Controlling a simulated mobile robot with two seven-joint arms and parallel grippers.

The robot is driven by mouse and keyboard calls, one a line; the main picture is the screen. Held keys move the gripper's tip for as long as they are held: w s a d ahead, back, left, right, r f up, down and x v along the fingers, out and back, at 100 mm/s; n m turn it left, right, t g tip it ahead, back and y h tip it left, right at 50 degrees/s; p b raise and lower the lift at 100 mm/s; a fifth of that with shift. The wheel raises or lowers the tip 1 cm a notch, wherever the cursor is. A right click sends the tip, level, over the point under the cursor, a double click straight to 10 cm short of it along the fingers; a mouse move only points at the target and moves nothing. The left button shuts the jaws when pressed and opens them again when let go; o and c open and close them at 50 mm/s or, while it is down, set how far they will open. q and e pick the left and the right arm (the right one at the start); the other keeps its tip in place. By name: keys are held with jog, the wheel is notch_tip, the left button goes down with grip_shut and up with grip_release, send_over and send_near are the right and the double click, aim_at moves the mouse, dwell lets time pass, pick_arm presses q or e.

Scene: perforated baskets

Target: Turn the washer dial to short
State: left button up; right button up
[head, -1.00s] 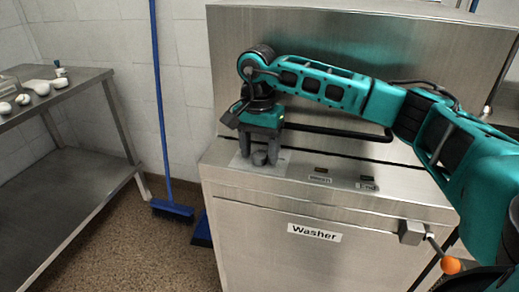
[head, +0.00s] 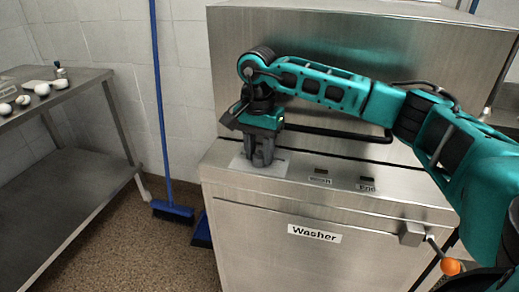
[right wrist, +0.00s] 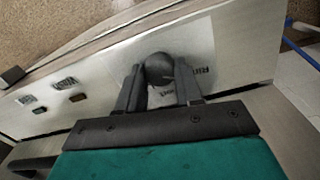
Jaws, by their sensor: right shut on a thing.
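The washer (head: 300,262) is a steel cabinet with a "Washer" label on its front. Its dial is a dark round knob on a light plate (head: 279,169) at the left of the top ledge. In the right wrist view the dial (right wrist: 159,68) sits between the fingertips of my right gripper (right wrist: 160,82). In the head view my right gripper (head: 262,158) points down over the plate, shut on the dial and hiding it. Text on the plate is only partly readable, and I cannot tell which setting the dial marks. My left gripper is not in view.
Two small dark buttons (head: 321,172) with labels sit right of the dial plate. A lever with an orange ball (head: 450,266) sticks out at the washer's right. A blue broom (head: 172,210) stands left of the washer. A steel table (head: 70,86) is at the far left.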

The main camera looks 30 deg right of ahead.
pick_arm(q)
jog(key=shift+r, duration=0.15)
pick_arm(e)
jog(key=m+p, duration=0.1)
jog(key=m, duration=0.2)
jog(key=shift+r, duration=0.15)
jog(key=shift+m+p, duration=0.5)
jog(key=shift+m, duration=0.5)
jog(key=shift+m+p, duration=0.3)
jog(key=shift+m, duration=1.4)
jog(key=shift+d+m+p, duration=0.1)
jog(key=shift+m+p, duration=0.45)
jog(key=shift+m, duration=0.45)
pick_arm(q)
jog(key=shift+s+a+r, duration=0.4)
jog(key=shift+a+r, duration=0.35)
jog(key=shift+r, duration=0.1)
pick_arm(e)
jog(key=shift+m, duration=0.5)
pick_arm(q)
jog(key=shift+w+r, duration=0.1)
